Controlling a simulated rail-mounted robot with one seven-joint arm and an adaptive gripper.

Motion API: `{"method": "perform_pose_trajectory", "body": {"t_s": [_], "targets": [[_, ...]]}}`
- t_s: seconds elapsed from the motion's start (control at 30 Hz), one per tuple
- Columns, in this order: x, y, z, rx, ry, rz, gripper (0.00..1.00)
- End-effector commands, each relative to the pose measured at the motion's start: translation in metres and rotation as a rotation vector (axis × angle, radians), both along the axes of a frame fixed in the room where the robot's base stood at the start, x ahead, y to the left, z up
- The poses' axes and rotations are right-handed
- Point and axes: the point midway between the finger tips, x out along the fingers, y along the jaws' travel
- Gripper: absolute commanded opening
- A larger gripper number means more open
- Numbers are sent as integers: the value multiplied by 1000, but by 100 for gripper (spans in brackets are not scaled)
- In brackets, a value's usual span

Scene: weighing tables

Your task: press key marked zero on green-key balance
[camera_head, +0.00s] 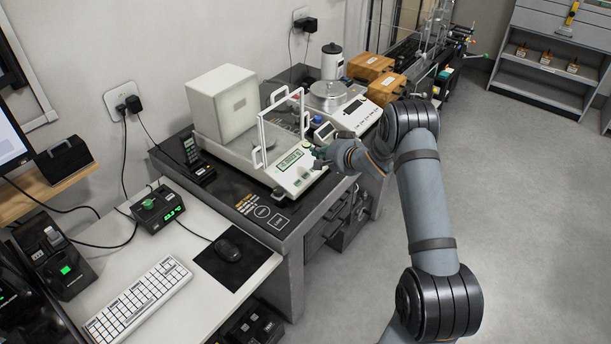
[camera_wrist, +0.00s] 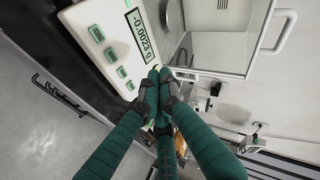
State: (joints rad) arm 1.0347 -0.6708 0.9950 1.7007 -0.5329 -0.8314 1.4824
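The green-key balance (camera_head: 297,172) stands on the dark weighing table, with a glass draft shield and a lit display. In the wrist view its front panel (camera_wrist: 107,10) shows a display (camera_wrist: 142,33) reading about -0.0023 g and a row of several green keys (camera_wrist: 111,54). In the head view my gripper (camera_head: 322,158) is at the balance's right front.
A second balance (camera_head: 368,115) with a round steel pan stands behind, near orange-brown boxes (camera_head: 370,66). A white box-shaped unit (camera_head: 223,102) is behind the green-key balance. A keyboard (camera_head: 138,300) and mouse (camera_head: 228,250) lie on the near desk. The floor at right is clear.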

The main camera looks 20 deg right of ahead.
Motion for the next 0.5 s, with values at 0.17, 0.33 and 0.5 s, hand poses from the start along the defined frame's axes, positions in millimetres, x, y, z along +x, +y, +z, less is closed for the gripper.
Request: {"method": "perform_pose_trajectory", "body": {"t_s": [0.17, 0.33, 0.5], "targets": [[0, -1, 0, -1, 1, -1, 0], [0, 0, -2, -1, 1, -1, 0], [2, 1, -12, -2, 1, -1, 0]]}}
